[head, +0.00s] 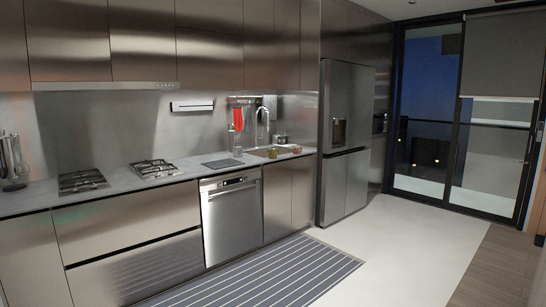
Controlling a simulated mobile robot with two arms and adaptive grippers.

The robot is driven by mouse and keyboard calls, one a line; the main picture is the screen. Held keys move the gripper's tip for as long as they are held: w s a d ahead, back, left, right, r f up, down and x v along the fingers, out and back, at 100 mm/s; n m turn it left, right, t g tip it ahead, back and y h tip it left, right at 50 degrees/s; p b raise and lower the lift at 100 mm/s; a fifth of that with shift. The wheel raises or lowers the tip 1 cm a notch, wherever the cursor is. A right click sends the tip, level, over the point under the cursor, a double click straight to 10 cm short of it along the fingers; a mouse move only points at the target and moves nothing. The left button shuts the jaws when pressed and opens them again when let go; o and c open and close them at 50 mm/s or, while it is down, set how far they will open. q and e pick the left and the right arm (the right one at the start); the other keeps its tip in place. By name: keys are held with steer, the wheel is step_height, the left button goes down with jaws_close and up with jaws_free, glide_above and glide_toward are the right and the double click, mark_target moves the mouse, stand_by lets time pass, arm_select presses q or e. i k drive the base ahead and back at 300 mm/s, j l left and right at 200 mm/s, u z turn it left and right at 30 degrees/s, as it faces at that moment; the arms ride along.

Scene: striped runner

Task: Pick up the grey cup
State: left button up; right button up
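I cannot make out a grey cup for certain in the head view. Several small items stand on the counter (130,187) around the sink (265,153), too small to tell apart well. Small dark items (281,139) stand behind the sink's right end. Neither of my grippers is in view.
A striped runner (265,277) lies on the floor before the dishwasher (232,217). Two gas hobs (156,168) and a utensil holder (14,178) are on the counter's left. A fridge (345,140) stands right of the counter. The pale floor (400,245) is clear.

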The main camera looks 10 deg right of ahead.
mark_target(297, 149)
steer(key=i+l+z, duration=0.1)
steer(key=i+z, duration=0.4)
steer(key=i, duration=3.9)
